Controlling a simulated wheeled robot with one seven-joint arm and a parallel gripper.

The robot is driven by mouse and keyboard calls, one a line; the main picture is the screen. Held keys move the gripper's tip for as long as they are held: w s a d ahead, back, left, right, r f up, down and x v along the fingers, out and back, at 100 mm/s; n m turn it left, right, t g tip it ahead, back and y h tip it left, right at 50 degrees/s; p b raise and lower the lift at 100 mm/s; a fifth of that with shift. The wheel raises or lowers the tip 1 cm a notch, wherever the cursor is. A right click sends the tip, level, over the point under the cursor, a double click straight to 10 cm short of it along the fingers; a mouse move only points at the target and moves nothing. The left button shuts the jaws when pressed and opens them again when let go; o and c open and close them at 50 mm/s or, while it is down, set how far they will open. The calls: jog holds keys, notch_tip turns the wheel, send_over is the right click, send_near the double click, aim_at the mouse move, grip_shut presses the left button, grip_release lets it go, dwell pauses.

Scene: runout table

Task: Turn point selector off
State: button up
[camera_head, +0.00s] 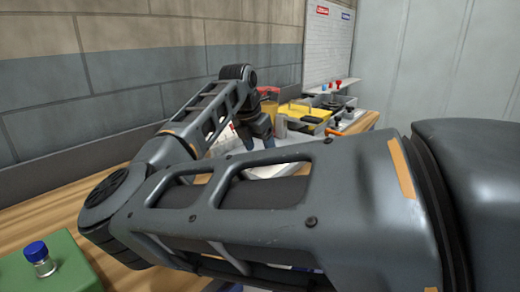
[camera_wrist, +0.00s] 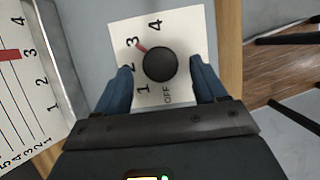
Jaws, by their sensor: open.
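The point selector is a round black knob (camera_wrist: 160,64) on a white dial plate (camera_wrist: 122,32) marked OFF, 1, 2, 3 and 4. Its red pointer (camera_wrist: 141,47) is at the 3. The OFF mark (camera_wrist: 168,94) is on the near side of the knob. My gripper (camera_wrist: 161,67) is open, with one blue finger on each side of the knob and visible gaps between fingers and knob. In the head view my gripper (camera_head: 258,142) shows small beyond my arm, and the selector is hidden there.
A second white panel with a numbered scale (camera_wrist: 15,85) is left of the dial. A wooden edge (camera_wrist: 229,45) runs along its right. In the head view a green block (camera_head: 65,268) with a blue-capped bottle (camera_head: 41,259) is at lower left, and a yellow object (camera_head: 290,112) stands farther back.

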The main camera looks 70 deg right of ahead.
jog(key=shift+x, duration=0.75)
jog(key=shift+c, duration=0.5)
jog(key=c, duration=0.9)
jog(key=shift+c, duration=0.2)
